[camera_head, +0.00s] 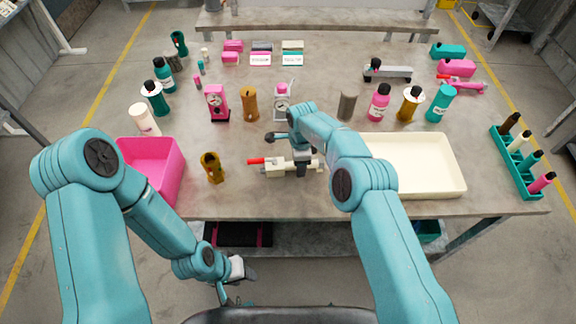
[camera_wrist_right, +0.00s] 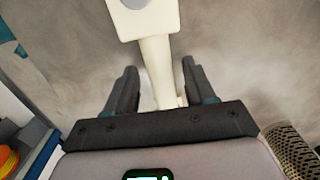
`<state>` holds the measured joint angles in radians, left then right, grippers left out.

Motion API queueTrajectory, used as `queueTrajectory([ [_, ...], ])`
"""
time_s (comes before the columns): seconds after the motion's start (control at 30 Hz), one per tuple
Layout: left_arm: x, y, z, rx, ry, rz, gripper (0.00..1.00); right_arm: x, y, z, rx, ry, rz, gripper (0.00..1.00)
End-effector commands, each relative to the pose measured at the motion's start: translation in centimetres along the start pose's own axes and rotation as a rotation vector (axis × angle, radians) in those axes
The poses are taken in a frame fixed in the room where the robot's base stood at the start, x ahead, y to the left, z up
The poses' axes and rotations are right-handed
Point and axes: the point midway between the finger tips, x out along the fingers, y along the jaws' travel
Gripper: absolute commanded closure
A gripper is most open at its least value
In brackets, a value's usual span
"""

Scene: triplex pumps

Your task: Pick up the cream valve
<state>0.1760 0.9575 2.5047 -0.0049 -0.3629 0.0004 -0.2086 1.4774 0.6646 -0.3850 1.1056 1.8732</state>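The cream valve (camera_head: 274,169) lies on the table near the front edge, its red handle pointing left. My right gripper (camera_head: 303,168) is over the right part of the valve. In the right wrist view the cream valve (camera_wrist_right: 157,60) shows as a block with a narrower stem running down between the two dark fingers of my right gripper (camera_wrist_right: 160,82). The fingers are apart, with a gap on each side of the stem. My left gripper (camera_head: 238,288) hangs low in front of the table, away from the valve; its fingers are too small to read.
A cream tray (camera_head: 455,178) is just right of the valve, and a pink bin (camera_head: 172,184) stands at the left. An olive fitting (camera_head: 212,168) is left of the red handle. Gauges and bottles stand behind. A teal rack (camera_head: 510,165) holds several bottles at the far right.

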Motion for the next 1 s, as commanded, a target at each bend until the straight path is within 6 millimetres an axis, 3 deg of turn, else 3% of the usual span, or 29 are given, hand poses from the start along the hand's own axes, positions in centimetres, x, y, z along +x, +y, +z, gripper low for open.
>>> queueTrajectory([
  [0.03, 0.0, 0.0, 0.0, 0.000, 0.000, 0.000, 0.57, 0.0, 0.0, 0.0, 0.000, 0.000, 0.000, 0.63],
  [0.13, 0.0, 0.0, 0.0, 0.000, 0.000, 0.000, 0.57, 0.0, 0.0, 0.0, 0.000, 0.000, 0.000, 0.96],
  [0.17, 0.0, 0.0, 0.0, 0.000, 0.000, 0.000, 0.57, 0.0, 0.0, 0.0, 0.000, 0.000, 0.001, 1.00],
  [0.5, 0.0, 0.0, 0.0, 0.000, 0.000, 0.000, 0.57, -0.8, -0.1, 0.0, 0.000, 0.000, -0.002, 1.00],
  [0.8, 0.0, 0.0, 0.0, 0.000, 0.000, 0.000, 0.57, -6.8, -0.1, 0.0, 0.000, -0.001, -0.004, 1.00],
  [1.0, 0.0, 0.0, 0.0, 0.000, 0.000, 0.000, 0.57, -9.6, -0.1, 0.1, -0.001, -0.001, -0.003, 1.00],
])
